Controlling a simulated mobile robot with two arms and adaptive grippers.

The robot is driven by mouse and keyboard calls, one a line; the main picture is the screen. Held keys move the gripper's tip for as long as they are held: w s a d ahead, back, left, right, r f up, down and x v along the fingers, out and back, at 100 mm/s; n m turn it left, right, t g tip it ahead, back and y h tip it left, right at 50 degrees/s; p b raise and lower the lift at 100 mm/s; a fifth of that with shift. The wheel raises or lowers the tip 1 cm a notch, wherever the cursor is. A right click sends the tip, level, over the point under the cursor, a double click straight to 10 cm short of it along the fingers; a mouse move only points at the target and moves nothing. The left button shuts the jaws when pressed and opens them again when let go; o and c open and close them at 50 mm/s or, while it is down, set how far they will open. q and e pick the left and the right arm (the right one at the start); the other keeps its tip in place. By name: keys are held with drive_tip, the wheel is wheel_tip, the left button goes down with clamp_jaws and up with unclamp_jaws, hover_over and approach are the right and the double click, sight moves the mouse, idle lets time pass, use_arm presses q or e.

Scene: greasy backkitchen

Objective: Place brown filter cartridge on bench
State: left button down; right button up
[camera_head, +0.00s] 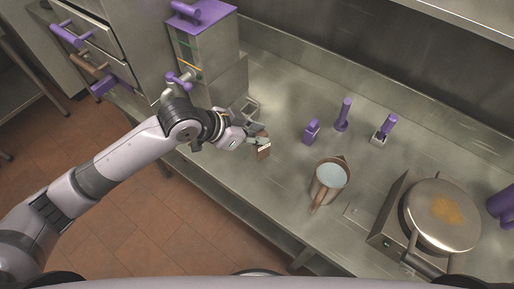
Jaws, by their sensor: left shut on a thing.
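The brown filter cartridge (264,151) is a small brown block with a pale band, seen in the head view. My left gripper (258,140) is shut on its upper part. The cartridge is over the steel bench (285,185), near the front edge. I cannot tell whether its bottom touches the bench. My right gripper is not in view.
A brown jug of pale liquid (330,176) stands to the right. Several purple-handled things, one a small purple block (311,132), stand behind it. A hotplate with a round lid (442,215) is at far right. Purple-topped steel box (203,45) stands at back left.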

sight(254, 150)
use_arm(q)
drive_tip(key=shift+f, duration=1.55)
wheel_tip(254, 150, down, 4)
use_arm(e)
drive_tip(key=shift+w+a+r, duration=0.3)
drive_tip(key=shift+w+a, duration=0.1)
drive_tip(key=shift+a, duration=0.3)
use_arm(q)
drive_tip(key=shift+f, duration=0.15)
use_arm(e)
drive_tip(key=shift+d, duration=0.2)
use_arm(q)
drive_tip(key=c, duration=1.4)
unclamp_jaws()
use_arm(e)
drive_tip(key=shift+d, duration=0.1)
